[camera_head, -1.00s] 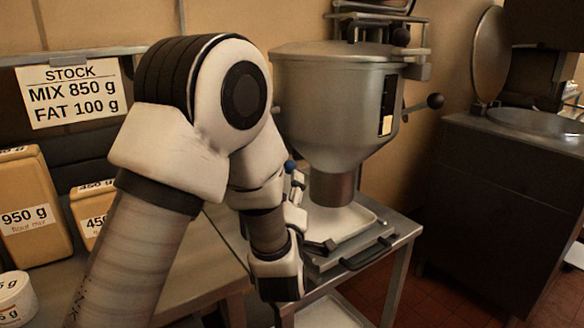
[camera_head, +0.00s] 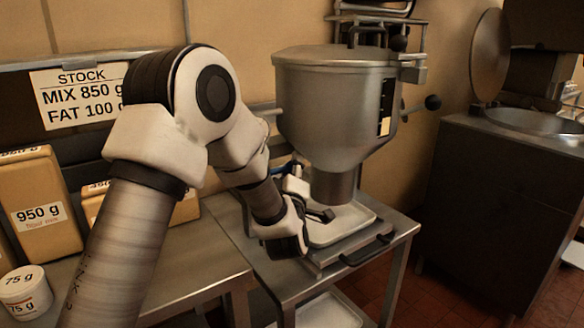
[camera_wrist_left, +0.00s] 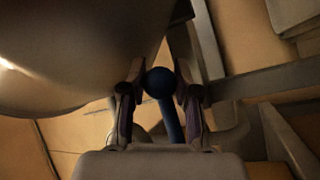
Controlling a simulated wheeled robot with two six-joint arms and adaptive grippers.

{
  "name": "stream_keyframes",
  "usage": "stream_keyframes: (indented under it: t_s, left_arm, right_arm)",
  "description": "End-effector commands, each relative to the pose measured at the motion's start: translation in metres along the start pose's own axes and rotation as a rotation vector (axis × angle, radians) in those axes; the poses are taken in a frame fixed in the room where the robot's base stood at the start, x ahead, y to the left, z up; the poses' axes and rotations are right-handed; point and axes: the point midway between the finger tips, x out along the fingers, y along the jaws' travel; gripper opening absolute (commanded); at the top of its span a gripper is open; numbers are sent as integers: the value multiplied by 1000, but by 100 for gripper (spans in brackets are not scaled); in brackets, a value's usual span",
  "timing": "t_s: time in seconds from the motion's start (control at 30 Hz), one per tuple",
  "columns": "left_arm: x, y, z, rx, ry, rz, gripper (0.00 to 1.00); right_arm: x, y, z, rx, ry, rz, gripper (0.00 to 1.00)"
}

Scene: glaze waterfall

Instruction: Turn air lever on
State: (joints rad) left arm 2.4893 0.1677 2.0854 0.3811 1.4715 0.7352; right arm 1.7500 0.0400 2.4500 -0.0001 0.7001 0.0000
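The air lever (camera_wrist_left: 171,120) shows in the left wrist view as a blue stem with a round dark blue knob. The knob sits between the two fingertips of my left gripper (camera_wrist_left: 161,84), with no clear gap at either side. In the head view, a bit of blue (camera_head: 283,169) shows beside my left gripper (camera_head: 292,180), left of the big metal hopper (camera_head: 335,100); my arm hides most of the lever there. The lever's base is hidden. My right gripper is not in view.
The hopper stands over a white tray (camera_head: 345,222) on a small metal table (camera_head: 280,262). A bench at left holds tan boxes (camera_head: 45,190) and a white tub (camera_head: 25,292). A dark cabinet (camera_head: 500,215) stands at right, with floor between.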

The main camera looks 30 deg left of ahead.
Motion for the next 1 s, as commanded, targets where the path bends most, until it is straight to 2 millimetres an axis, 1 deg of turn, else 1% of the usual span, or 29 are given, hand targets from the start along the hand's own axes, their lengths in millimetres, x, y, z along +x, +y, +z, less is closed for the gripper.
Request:
stream_keyframes:
  t_s: [0.27,0.47,0.67,1.0]
  left_arm:
    - [0,0,0,20,-11,-10,0]
    - [-2,-5,2,82,-49,-45,0]
    - [-5,-14,6,193,-116,-106,0]
    - [-16,-34,9,440,-265,-240,0]
  right_arm:
    - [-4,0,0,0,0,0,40]
    - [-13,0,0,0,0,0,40]
    - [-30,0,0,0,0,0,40]
    - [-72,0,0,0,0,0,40]
